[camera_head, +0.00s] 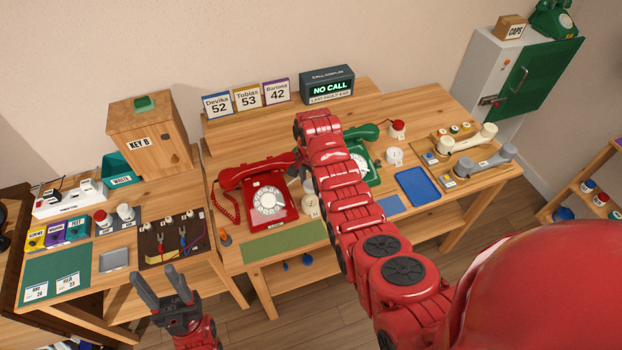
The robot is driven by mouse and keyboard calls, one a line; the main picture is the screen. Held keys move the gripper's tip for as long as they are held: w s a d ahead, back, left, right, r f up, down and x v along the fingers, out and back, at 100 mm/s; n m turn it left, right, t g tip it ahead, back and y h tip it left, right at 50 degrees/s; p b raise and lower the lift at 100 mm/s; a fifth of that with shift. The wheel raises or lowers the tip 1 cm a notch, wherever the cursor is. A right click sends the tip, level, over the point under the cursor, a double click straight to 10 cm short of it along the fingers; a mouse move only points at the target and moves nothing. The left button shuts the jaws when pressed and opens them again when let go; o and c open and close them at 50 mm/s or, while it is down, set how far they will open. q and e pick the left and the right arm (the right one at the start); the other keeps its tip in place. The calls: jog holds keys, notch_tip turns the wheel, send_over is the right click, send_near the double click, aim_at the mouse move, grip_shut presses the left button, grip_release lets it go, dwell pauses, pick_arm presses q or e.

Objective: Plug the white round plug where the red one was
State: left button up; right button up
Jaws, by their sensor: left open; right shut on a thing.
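My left gripper (164,290) is open and empty in front of the left table, below the wire board. My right arm reaches over the right table. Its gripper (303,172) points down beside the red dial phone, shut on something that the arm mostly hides. A pale round piece (311,206) shows just below it; I cannot tell whether it is held. A white round piece (394,156) and a red round piece (397,129) stand right of the green phone (363,165). Another red piece (102,218) and white piece (125,212) sit on the left table.
The red phone (267,200) stands left of my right gripper. A blue tray (417,187) and two handsets (473,137) lie to the right. A wooden box (148,135) stands at the back left. The display (328,87) reads "NO CALL". The green mat (285,241) is clear.

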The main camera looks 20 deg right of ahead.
jog(key=shift+s+d+f, duration=0.1)
jog(key=shift+d+f, duration=0.05)
jog(key=shift+f, duration=0.1)
jog(key=shift+f+b, duration=0.45)
jog(key=shift+f, duration=0.25)
jog(key=shift+f+b, duration=1)
jog(key=shift+f, duration=1)
jog(key=shift+b, duration=0.3)
jog(key=shift+f+b, duration=0.5)
jog(key=shift+f, duration=0.2)
jog(key=o, duration=1.3)
jog(key=shift+c, duration=0.2)
jog(key=shift+r, duration=0.15)
